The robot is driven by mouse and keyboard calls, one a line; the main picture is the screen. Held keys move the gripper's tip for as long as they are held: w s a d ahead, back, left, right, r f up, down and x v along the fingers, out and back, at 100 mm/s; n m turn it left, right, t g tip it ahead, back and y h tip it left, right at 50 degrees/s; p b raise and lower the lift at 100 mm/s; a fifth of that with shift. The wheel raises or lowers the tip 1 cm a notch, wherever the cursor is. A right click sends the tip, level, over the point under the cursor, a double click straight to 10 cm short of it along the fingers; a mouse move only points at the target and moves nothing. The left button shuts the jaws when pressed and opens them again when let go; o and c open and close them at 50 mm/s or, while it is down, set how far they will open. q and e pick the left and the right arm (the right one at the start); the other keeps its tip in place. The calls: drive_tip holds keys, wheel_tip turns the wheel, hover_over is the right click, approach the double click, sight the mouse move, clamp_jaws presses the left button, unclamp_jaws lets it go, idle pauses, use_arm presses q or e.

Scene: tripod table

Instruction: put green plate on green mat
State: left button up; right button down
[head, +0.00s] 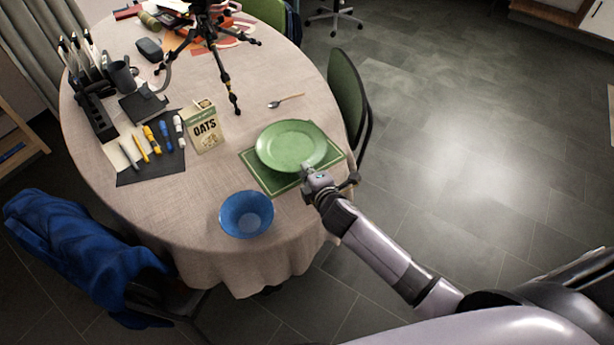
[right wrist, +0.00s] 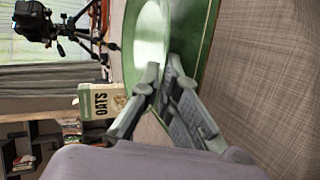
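The green plate (head: 291,143) is over the green mat (head: 271,183) on the round table. It covers much of the mat, and the mat's near and side borders show around it. My right gripper (head: 308,171) is at the plate's near rim. In the right wrist view, the fingers (right wrist: 160,76) close together on the rim of the plate (right wrist: 151,40), with the mat (right wrist: 196,35) beside it. I cannot tell whether the plate's underside touches the mat. My left gripper is not in view.
A blue bowl (head: 246,214) stands near the table's front edge. An oats box (head: 205,130) stands left of the plate, a spoon (head: 285,101) lies behind it. A tripod (head: 207,40) stands farther back. A green chair (head: 347,100) is close to the table's right edge.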

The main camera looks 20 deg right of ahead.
wheel_tip(320, 180, down, 2)
drive_tip(key=shift+f, duration=0.25)
drive_tip(key=c, duration=2.3)
unclamp_jaws()
drive_tip(key=shift+f, duration=0.15)
drive_tip(key=shift+o, duration=1.1)
drive_tip(key=v, duration=1.2)
drive_tip(key=shift+d, duration=0.1)
